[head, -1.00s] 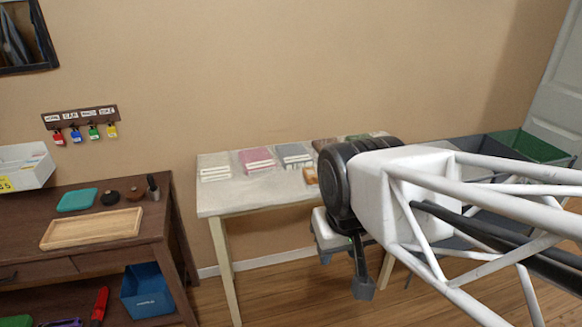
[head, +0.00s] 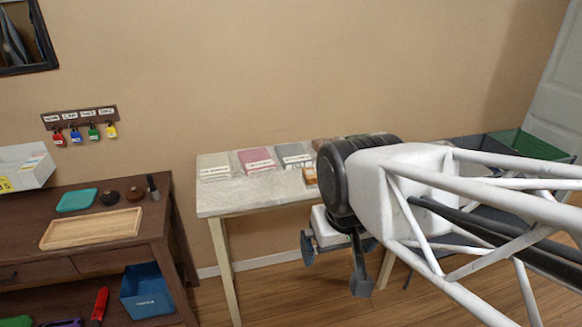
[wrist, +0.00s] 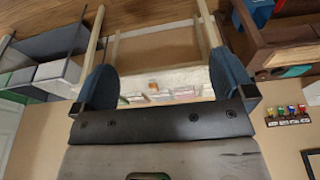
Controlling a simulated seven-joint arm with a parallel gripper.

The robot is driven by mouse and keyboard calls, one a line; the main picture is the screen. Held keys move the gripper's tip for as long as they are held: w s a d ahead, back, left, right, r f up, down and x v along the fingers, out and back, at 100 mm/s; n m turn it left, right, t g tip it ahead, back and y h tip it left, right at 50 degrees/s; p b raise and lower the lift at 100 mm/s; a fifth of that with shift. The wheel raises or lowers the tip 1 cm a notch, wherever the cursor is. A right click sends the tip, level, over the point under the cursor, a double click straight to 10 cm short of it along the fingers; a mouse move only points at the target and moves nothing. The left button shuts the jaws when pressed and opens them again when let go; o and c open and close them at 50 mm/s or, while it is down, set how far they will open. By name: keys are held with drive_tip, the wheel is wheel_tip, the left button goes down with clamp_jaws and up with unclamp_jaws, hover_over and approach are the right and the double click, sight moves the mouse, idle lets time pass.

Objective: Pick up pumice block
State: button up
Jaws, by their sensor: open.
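I cannot tell for certain that this is the pumice block, and no other block is clear. My gripper (head: 335,268) is open and empty, in front of the table and below its top in the head view. In the wrist view its two blue fingers (wrist: 165,85) stand wide apart. My wrist hides the right part of the table.
Folded towels in white (head: 215,173), pink (head: 256,160) and grey (head: 294,154) lie along the table's back. A dark bench (head: 150,232) with a wooden tray (head: 92,229) stands left. A green bin (head: 528,147) is at right. Open floor lies before the table.

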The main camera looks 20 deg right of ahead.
drive_tip(key=w+d+r+m, duration=0.2)
drive_tip(key=w+m, duration=0.3)
drive_tip(key=w, duration=1)
drive_tip(key=m+g, duration=0.3)
drive_tip(key=m, duration=1)
hover_over(310, 173)
drive_tip(key=f, duration=1.9)
drive_tip(key=shift+s, duration=0.2)
drive_tip(key=shift+w+d+f, duration=0.1)
drive_tip(key=shift+w+f, duration=0.15)
drive_tip(key=shift+f, duration=0.05)
drive_tip(key=shift+f, duration=1.3)
drive_tip(key=shift+f, duration=0.1)
drive_tip(key=shift+f, duration=2.5)
